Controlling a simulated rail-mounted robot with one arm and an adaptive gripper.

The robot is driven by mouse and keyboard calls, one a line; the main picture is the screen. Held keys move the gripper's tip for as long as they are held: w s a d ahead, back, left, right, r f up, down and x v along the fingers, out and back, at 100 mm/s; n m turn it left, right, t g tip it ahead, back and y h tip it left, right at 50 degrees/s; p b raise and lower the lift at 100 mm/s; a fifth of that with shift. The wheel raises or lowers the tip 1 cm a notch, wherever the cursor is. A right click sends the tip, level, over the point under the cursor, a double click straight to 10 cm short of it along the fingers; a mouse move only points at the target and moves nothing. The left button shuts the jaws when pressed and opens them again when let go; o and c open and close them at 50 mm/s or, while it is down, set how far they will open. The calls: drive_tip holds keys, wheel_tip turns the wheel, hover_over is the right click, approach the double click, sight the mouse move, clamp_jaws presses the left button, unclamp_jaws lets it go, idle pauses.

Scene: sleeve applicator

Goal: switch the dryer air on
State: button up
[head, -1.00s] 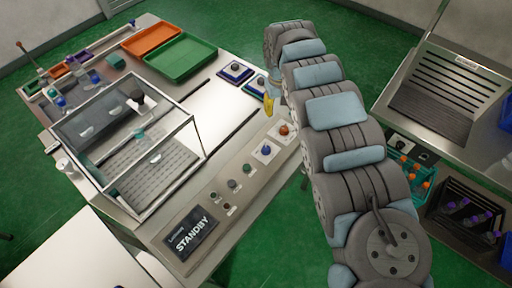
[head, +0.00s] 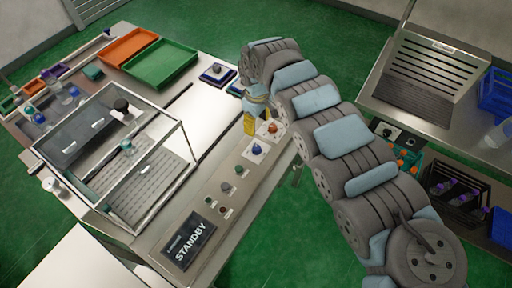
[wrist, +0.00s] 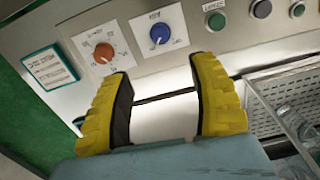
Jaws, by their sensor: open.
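The front control panel carries a blue knob (head: 256,149) and an orange knob (head: 272,128), each on a white plate. In the wrist view the blue knob (wrist: 160,33) is at top centre and the orange knob (wrist: 104,52) is to its left. Their small labels are too blurred to read surely, so I cannot tell which belongs to the dryer air. My gripper (head: 250,123) has yellow fingers, close by the knobs. In the wrist view my gripper (wrist: 166,103) is open and empty, with its fingertips apart from both knobs.
The display (head: 188,240) reads STANDBY. Several small buttons (head: 225,187) line the panel between it and the knobs. A clear-walled enclosure (head: 165,165) stands behind. A green tray (head: 160,62) and an orange tray (head: 127,47) lie farther back. A side bench (head: 440,105) stands at right.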

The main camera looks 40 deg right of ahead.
sight(257, 147)
wheel_tip(257, 147, down, 14)
drive_tip(key=shift+f+b, duration=0.15)
drive_tip(key=shift+b, duration=0.85)
clamp_jaws()
